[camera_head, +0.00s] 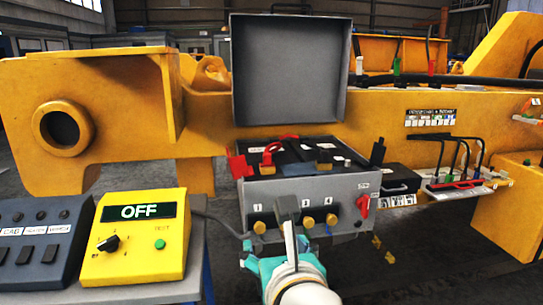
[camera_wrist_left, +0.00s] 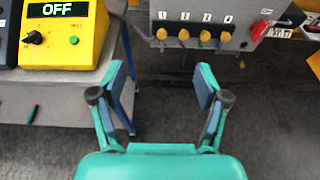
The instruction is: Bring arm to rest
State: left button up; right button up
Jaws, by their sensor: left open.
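My left gripper (camera_head: 288,240) is in front of the grey control box (camera_head: 265,190), low in the head view, with its fingers pointing away toward the box. In the left wrist view the left gripper (camera_wrist_left: 160,90) is open, with two teal fingers with blue pads spread apart and nothing between them. The box front has a row of yellow knobs (camera_wrist_left: 205,37) beyond the fingertips and a red switch (camera_head: 363,206) at the right. In the head view my gripper covers part of this row. My right gripper is not in view.
A yellow unit (camera_head: 135,265) showing "OFF" stands left on a grey table (camera_wrist_left: 60,105), beside a dark button panel (camera_head: 40,245). A large yellow casting (camera_head: 90,85) fills the back. A black case (camera_head: 400,180) sits right of the box. Dark floor lies below the gripper.

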pick_arm(q)
jog(key=w+a+f+m+g+h+p, duration=0.1)
jog(key=w+a+f+m+p, duration=0.15)
jog(key=w+f+m, duration=0.45)
jog(key=w+a+f+m+h+p, duration=0.1)
jog(key=w+a+f+m, duration=0.25)
jog(key=f+m, duration=0.7)
jog(key=s+a+f+m+g+h+p, duration=0.1)
jog(key=s+a+f+m+g, duration=0.15)
jog(key=f, duration=0.35)
jog(key=s+a+f+m+g, duration=0.1)
jog(key=s+f+m, duration=0.15)
jog(key=f, duration=0.45)
jog(key=s+a+f+m+g+h+p, duration=0.1)
jog(key=f+m+g, duration=0.15)
jog(key=f, duration=0.35)
jog(key=s+a+f+m+g+h+p, duration=0.1)
jog(key=s+f+m+g, duration=0.2)
jog(key=s, duration=0.7)
jog(key=s+a+f+m+g+h+p, duration=0.1)
jog(key=s+f+m+g, duration=0.2)
jog(key=s+f+m, duration=0.5)
jog(key=s, duration=0.3)
jog(key=shift+a+f+g+h, duration=0.25)
jog(key=shift+a+g+h, duration=0.05)
jog(key=shift+g, duration=0.1)
jog(key=shift+c, duration=0.4)
